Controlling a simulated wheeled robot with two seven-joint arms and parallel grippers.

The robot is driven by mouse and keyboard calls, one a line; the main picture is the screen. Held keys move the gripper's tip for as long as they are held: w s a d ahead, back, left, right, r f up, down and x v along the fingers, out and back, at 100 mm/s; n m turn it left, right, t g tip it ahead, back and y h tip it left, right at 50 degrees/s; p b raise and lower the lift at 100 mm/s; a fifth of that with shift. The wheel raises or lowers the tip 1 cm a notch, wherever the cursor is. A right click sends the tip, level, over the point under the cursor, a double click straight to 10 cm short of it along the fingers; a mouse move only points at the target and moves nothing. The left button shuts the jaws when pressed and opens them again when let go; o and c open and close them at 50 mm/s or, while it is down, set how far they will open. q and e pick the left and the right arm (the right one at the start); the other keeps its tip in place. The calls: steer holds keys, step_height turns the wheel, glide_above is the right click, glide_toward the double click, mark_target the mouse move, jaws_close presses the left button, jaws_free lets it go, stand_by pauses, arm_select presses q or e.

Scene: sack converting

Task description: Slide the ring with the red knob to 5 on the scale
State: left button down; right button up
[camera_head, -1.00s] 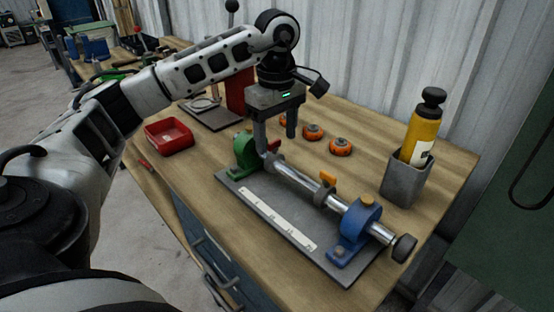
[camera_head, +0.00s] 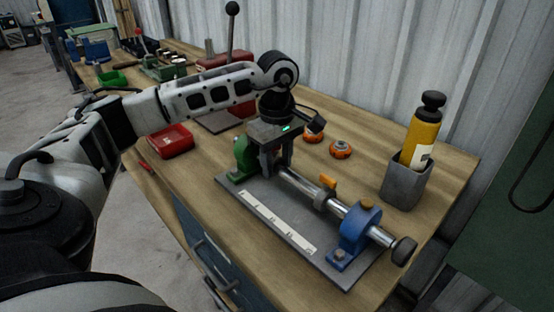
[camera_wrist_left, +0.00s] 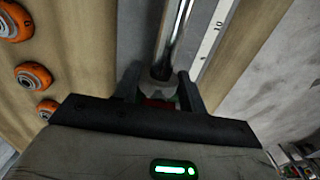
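The steel rod (camera_head: 340,208) runs between a green support (camera_head: 243,157) and a blue support (camera_head: 354,226). My left gripper (camera_head: 276,163) is down over the rod near the green support, fingers either side of the ring. In the head view the gripper hides that ring. My right gripper is not in view.
A grey holder (camera_head: 406,184) with a yellow bottle (camera_head: 421,139) stands at right. Orange discs (camera_head: 340,149) lie behind the rod. A red tray (camera_head: 170,141) is at left.

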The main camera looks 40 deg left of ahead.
arm_select(q)
steer(key=shift+s+d, duration=0.1)
steer(key=shift+d, duration=0.9)
steer(key=c, duration=0.8)
jaws_free()
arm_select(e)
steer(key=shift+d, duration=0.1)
arm_select(q)
steer(key=shift+r, duration=0.1)
step_height(320, 180, up, 11)
step_height(320, 180, up, 5)
steer(key=p, duration=0.2)
glide_above(284, 166)
steer(key=shift+s, duration=0.15)
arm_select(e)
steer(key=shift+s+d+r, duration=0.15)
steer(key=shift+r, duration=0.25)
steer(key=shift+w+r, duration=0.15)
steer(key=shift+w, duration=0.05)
